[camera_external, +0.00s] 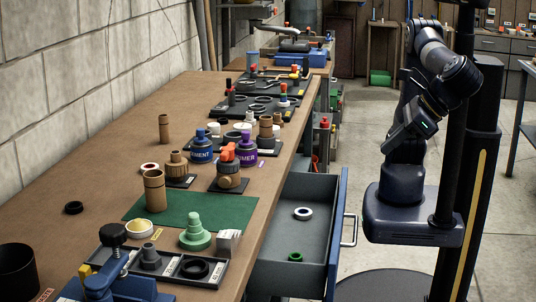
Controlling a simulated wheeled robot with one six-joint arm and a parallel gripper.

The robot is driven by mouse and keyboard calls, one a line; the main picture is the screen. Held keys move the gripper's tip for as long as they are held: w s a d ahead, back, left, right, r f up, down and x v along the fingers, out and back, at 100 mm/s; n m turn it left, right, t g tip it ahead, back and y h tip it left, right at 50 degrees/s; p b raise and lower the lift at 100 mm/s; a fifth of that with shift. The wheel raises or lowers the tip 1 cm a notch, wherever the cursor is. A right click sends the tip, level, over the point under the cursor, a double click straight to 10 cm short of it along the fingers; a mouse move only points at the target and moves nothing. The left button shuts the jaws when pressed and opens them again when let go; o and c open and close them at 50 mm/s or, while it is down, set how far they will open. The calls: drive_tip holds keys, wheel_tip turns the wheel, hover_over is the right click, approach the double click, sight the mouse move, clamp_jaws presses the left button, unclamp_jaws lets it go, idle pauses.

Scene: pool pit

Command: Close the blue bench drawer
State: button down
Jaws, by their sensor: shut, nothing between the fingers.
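The blue bench drawer (343,225) is pulled out from the right side of the wooden bench. Its blue front with a metal handle (351,229) faces right, apart from the bench. Inside the grey drawer lie a white ring (302,213) and a green ring (295,257). My gripper (393,146) is in the air above and to the right of the drawer, not touching it. It is shut and empty, and its fingertips are hard to make out.
The bench top (100,150) holds a green mat (180,205), a blue cement jar (201,150), a purple primer jar (243,147) and a blue vise (115,280). A dark table (525,75) stands at far right.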

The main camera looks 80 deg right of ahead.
drive_tip(key=s+d+b, duration=0.2)
drive_tip(key=s+d, duration=0.1)
drive_tip(key=s, duration=0.2)
wheel_tip(320, 180, down, 22)
drive_tip(key=p, duration=0.1)
drive_tip(key=w+f+b, duration=0.1)
drive_tip(key=w+f, duration=0.6)
drive_tip(key=w, duration=0.4)
drive_tip(key=shift+w+a+t+y+b, duration=0.25)
drive_tip(key=shift+a+t+y+b, duration=0.05)
drive_tip(key=shift+a+t+b, duration=0.1)
drive_tip(key=shift+w, duration=0.1)
drive_tip(key=w+p, duration=0.2)
drive_tip(key=w, duration=1.6)
drive_tip(key=shift+w+d+p, duration=0.1)
drive_tip(key=shift+p, duration=0.3)
drive_tip(key=shift+w, duration=0.15)
drive_tip(key=shift+w+r, duration=0.1)
drive_tip(key=shift+w, duration=0.05)
